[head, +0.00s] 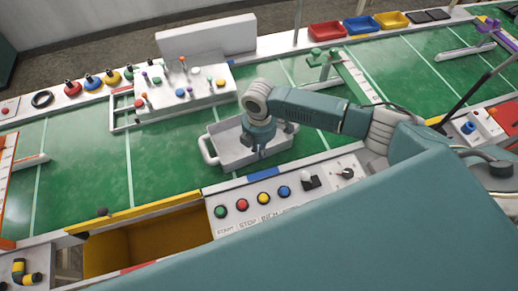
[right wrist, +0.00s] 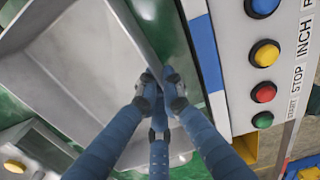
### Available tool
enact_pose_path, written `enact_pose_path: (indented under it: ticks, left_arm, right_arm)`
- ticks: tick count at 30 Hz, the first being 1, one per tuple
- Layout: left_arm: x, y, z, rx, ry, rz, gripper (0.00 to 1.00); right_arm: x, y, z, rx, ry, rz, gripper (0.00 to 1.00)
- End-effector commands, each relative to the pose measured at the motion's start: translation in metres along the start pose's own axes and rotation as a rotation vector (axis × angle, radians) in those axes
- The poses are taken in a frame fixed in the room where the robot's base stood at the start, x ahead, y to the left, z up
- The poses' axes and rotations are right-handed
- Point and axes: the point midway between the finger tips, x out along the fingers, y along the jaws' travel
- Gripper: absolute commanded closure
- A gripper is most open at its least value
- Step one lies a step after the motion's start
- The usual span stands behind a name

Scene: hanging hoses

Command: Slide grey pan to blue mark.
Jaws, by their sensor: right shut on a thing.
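The grey pan (head: 226,151) sits on the green bench surface near its front edge, with a handle at its left end. It also fills the left of the right wrist view (right wrist: 85,62). The blue mark (head: 263,174) is on the white front edge, just in front of the pan; in the right wrist view the blue mark (right wrist: 205,55) lies across a narrow green strip from the pan's rim. My right gripper (head: 258,151) reaches down over the pan's front side. In the right wrist view its fingers (right wrist: 160,88) are shut on the pan's rim. My left gripper is not in view.
A white panel with coloured knobs (head: 185,95) stands behind the pan. A button panel (head: 253,203) and an open yellow bin (head: 150,243) are at the front. The green surface (head: 85,150) is clear to the pan's left. Coloured trays (head: 360,25) line the back.

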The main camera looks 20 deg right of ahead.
Motion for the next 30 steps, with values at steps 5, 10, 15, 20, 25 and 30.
enact_pose_path:
  ticks: [5, 10, 15, 20, 25, 30]
  left_arm:
    - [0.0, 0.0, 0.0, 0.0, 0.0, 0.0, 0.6]
    - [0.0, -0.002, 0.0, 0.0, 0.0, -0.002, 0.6]
    - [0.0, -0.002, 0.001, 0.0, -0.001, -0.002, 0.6]
    - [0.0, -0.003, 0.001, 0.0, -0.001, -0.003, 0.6]
    - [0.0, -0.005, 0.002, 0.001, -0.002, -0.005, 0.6]
    - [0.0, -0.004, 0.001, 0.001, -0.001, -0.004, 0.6]
  right_arm:
    - [0.0, 0.0, 0.001, 0.003, -0.002, 0.001, 1.0]
    - [0.0, 0.0, 0.001, 0.002, -0.002, 0.001, 0.9]
    - [0.0, 0.0, 0.001, 0.001, -0.001, 0.0, 0.72]
    - [0.0, 0.0, 0.0, 0.001, 0.0, 0.0, 0.72]
    - [-0.008, 0.001, 0.0, 0.0, 0.001, 0.002, 0.72]
    - [-0.038, 0.002, 0.001, 0.001, 0.001, 0.005, 0.72]
